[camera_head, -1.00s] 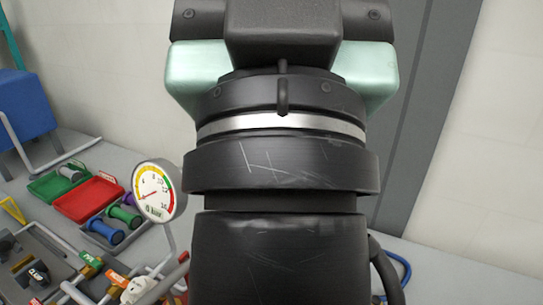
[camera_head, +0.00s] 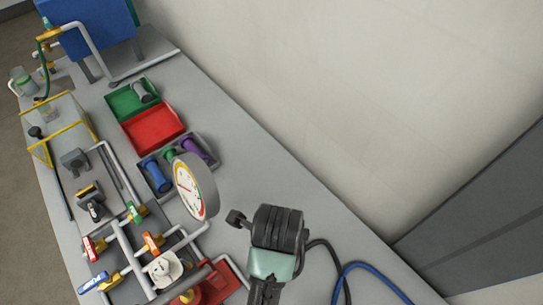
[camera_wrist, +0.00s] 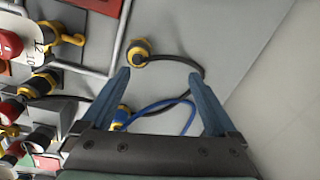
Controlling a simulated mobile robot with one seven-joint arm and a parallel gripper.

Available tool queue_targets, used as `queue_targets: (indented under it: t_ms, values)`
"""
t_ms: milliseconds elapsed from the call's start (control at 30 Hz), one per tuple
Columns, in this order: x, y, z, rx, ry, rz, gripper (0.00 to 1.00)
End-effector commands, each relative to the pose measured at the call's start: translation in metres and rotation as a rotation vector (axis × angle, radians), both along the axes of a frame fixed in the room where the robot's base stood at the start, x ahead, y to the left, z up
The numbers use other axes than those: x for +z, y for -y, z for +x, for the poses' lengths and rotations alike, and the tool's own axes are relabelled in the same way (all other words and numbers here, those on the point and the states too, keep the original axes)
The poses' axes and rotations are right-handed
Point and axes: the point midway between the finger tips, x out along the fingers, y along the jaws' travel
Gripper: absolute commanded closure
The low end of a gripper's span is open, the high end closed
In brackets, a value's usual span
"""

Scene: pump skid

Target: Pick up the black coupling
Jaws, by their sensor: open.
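In the wrist view, a round black-and-yellow coupling (camera_wrist: 138,52) sits at the end of a black hose; it best fits the black coupling, though I cannot be sure. My gripper (camera_wrist: 159,73) is open and empty, with its two blue fingers spread wide. The coupling shows beyond the fingertips, nearer the left finger, and looks apart from them. In the head view, my wrist is at the lower middle; the fingertips and the coupling are hidden there. The black hose (camera_head: 325,255) comes out to the right of my wrist.
A blue hose (camera_head: 375,268) lies beside the black one. A round gauge (camera_head: 195,187) and valve pipework stand left of my wrist. Green (camera_head: 122,100), red (camera_head: 152,130) and grey trays lie behind. A black handled part (camera_head: 95,208) sits further left.

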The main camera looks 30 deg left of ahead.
Motion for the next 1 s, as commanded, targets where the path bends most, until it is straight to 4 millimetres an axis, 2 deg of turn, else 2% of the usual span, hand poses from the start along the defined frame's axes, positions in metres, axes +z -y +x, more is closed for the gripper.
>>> queue_targets:
  t_ms: [33,100,200,500,767,1000]
  values:
    - [-0.002,0.002,-0.012,-0.032,-0.046,-0.012,0.06]
    - [-0.008,0.004,-0.022,-0.063,-0.083,-0.023,0.06]
    - [-0.022,0.005,-0.028,-0.08,-0.103,-0.029,0.06]
    - [-0.075,0.004,-0.026,-0.078,-0.098,-0.028,0.06]
    - [-0.092,0.003,-0.027,-0.077,-0.096,-0.027,0.06]
    - [-0.123,0.001,-0.03,-0.076,-0.096,-0.027,0.06]
